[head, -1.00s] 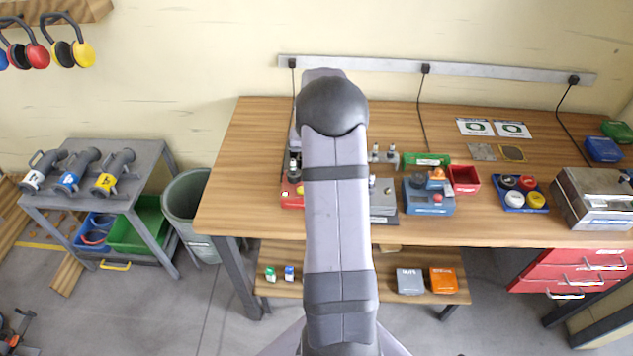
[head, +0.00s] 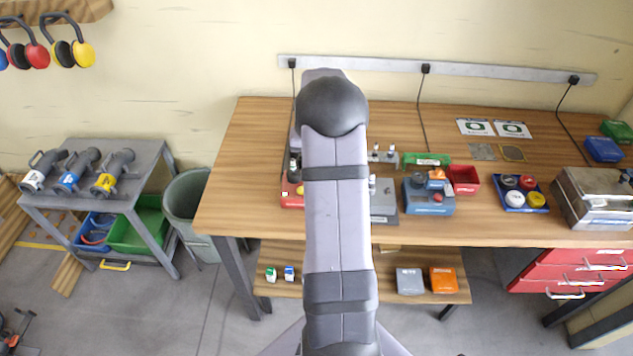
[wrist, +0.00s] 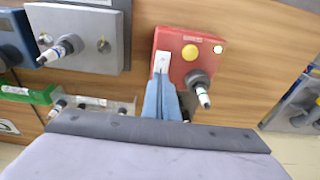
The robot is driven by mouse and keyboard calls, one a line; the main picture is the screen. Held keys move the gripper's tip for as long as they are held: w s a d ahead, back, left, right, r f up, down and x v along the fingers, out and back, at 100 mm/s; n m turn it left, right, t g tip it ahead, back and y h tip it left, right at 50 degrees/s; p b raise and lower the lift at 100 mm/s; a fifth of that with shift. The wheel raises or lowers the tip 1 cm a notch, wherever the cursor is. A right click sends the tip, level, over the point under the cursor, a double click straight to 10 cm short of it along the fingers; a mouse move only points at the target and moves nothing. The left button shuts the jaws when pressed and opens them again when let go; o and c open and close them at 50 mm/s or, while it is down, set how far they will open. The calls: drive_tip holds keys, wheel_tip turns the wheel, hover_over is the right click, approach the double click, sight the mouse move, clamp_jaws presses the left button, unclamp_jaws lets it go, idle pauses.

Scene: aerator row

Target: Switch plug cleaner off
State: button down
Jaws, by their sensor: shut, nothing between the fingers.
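A red box (wrist: 192,45) with a small label, taken to be the plug cleaner, is in the upper middle of the wrist view. It has a yellow round button (wrist: 190,52), a white switch plate (wrist: 162,62) and a dark socket with a spark plug (wrist: 201,90) in it. My gripper (wrist: 162,78) is shut and empty, its blue fingertips at the lower end of the white plate. I cannot tell whether they touch it, and they partly cover it. In the head view only the left edge of the red box (head: 288,200) shows beside my arm; my gripper is hidden there.
A grey metal box (wrist: 75,40) with a spark plug stands beside the red box in the wrist view. A blue device (head: 428,197), a red bin (head: 463,180) and a blue tray of round caps (head: 521,193) stand farther right. The bench's left end (head: 240,170) is clear.

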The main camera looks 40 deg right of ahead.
drive_tip(key=shift+f+b, duration=0.4)
drive_tip(key=shift+f, duration=0.3)
idle(0.3)
drive_tip(key=shift+r, duration=0.1)
wheel_tip(320, 180, up, 7)
drive_tip(key=p, duration=0.5)
drive_tip(key=shift+p, duration=0.3)
idle(0.5)
